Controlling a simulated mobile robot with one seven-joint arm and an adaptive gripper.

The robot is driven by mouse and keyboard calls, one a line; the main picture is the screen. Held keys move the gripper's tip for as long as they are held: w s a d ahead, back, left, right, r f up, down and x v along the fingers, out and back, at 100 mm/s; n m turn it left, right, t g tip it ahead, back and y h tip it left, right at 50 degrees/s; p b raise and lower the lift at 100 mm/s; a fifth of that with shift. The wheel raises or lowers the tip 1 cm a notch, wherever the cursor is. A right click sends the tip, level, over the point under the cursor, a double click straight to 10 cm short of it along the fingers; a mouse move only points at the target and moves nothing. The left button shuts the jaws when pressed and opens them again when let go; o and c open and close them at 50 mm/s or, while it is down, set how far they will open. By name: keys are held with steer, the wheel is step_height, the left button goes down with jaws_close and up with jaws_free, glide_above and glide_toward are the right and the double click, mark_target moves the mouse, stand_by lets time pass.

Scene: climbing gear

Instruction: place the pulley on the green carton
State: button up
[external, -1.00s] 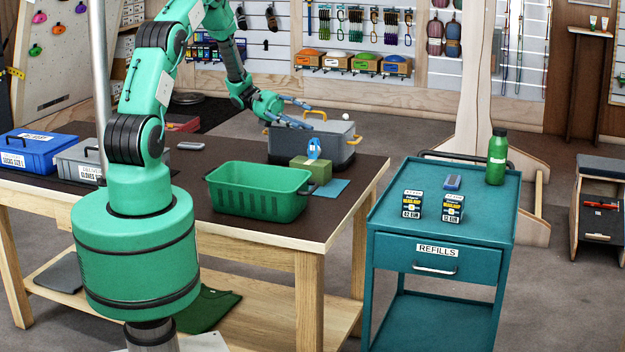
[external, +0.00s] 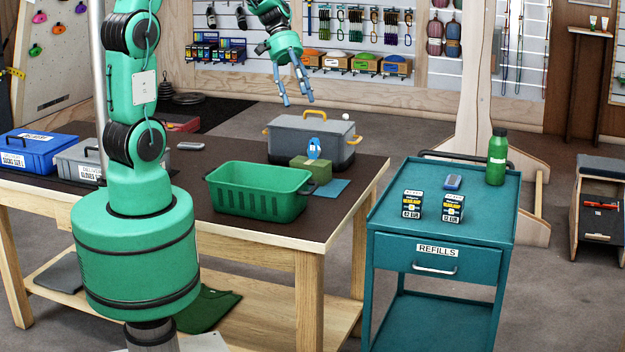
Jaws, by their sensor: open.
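The blue pulley (external: 314,148) stands upright on top of the small green carton (external: 311,169) on the dark-topped table. My gripper (external: 297,103) is open and empty, raised well above and a little left of the pulley, with its fingers pointing down. It touches neither the pulley nor the carton.
A green basket (external: 258,192) stands in front of the carton, and a blue cloth or sheet (external: 332,188) lies at its right. A grey case (external: 340,141) with a yellow handle is behind it. A teal cart (external: 440,215) with several items stands to the right.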

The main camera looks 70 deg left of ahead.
steer(key=s+d+r+m+t+y, duration=0.1)
steer(key=s+d+r+m+y, duration=0.1)
steer(key=s, duration=0.4)
steer(key=s+d+r+m+t+y, duration=0.2)
steer(key=s+r+m+y, duration=0.1)
steer(key=s+r+m, duration=0.1)
steer(key=s+d+r+m+t+y, duration=0.2)
steer(key=s+d+r+m+y, duration=0.1)
steer(key=s, duration=0.6)
steer(key=shift+m, duration=0.9)
steer(key=shift+o, duration=0.3)
steer(key=shift+w+r, duration=0.1)
steer(key=shift+r, duration=0.05)
